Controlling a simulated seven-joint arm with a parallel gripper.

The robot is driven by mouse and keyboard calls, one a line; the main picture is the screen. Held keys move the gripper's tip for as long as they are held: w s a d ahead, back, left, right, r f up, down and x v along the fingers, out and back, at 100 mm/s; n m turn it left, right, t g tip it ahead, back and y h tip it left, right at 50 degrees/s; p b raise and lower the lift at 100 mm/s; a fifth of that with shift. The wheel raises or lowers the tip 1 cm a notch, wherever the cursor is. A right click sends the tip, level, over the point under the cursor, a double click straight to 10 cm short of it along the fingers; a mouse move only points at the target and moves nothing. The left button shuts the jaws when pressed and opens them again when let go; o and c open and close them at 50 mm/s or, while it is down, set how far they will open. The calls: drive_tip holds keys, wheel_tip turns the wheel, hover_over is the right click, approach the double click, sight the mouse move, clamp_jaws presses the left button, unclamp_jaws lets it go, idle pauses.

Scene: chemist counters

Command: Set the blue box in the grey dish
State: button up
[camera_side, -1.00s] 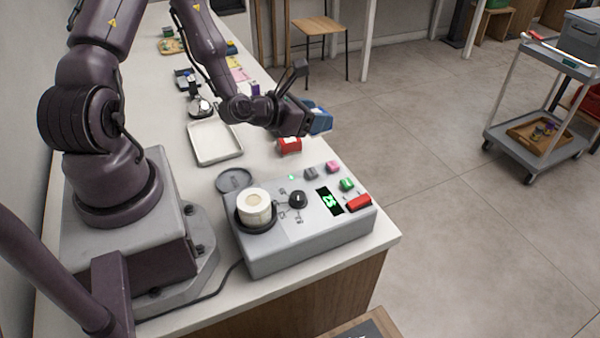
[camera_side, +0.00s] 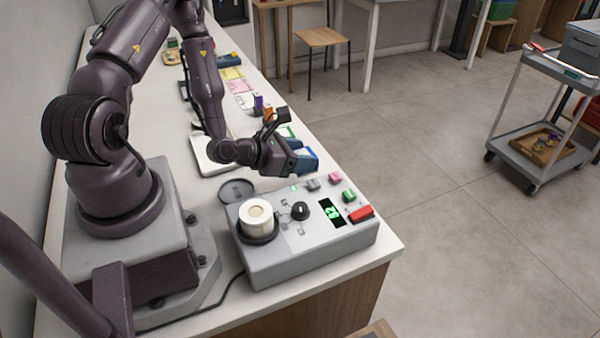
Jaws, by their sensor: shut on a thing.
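My gripper (camera_side: 294,160) is shut on the blue box (camera_side: 309,161), holding it just behind the machine's rear edge in the picture. The fingers cover part of the box. A round, shallow dark grey dish (camera_side: 237,191) lies on the white counter, left of my gripper and beside the machine's back left corner. The dish looks empty. The box is apart from the dish.
A grey machine (camera_side: 310,235) with a white cylinder (camera_side: 257,217), knob, buttons and green display fills the counter's near end. A white tray (camera_side: 207,160) lies behind the dish, partly hidden by my arm. Small coloured items stand farther back.

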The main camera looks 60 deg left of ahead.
drive_tip(key=shift+f, duration=2.3)
drive_tip(key=shift+f, duration=0.1)
drive_tip(key=o, duration=0.9)
drive_tip(key=shift+o, duration=0.2)
drive_tip(key=shift+f, duration=0.1)
drive_tip(key=v, duration=0.3)
drive_tip(key=shift+s, duration=0.35)
drive_tip(key=shift+o, duration=0.5)
drive_tip(key=shift+s+r, duration=0.4)
drive_tip(key=shift+s, duration=0.15)
